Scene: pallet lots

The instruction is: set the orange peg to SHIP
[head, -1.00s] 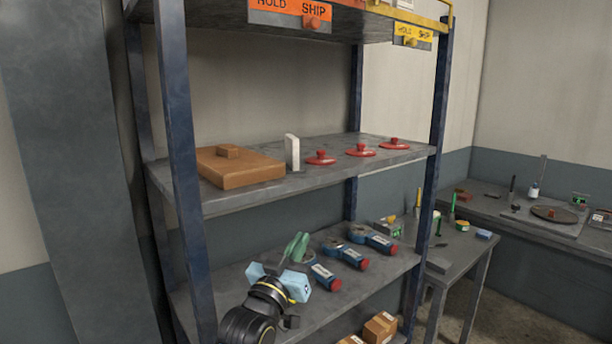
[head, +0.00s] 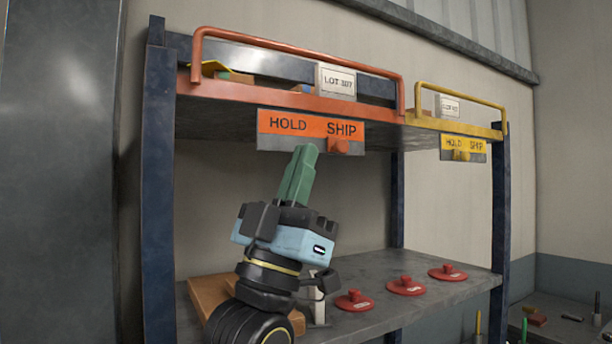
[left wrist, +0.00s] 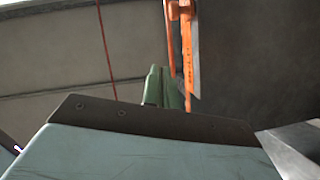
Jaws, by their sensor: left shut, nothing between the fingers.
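The orange peg (head: 339,146) sits at the right part of the orange HOLD/SHIP sign (head: 290,125), below the word SHIP. The sign hangs from the front edge of the top shelf. My left gripper (head: 308,150) points up with its green fingers shut and empty. Its tips overlap the sign's lower edge in the head view, left of the peg; I cannot tell whether they touch. In the left wrist view the fingers (left wrist: 164,84) show beside the orange sign (left wrist: 186,50), seen nearly edge-on. My right gripper is not in view.
A yellow HOLD/SHIP sign with a yellow peg (head: 461,155) hangs to the right. An orange rail (head: 300,48) runs above the orange sign. Red-knobbed lids (head: 405,286) and a brown board (head: 212,293) lie on the shelf below. A blue post (head: 158,190) stands at left.

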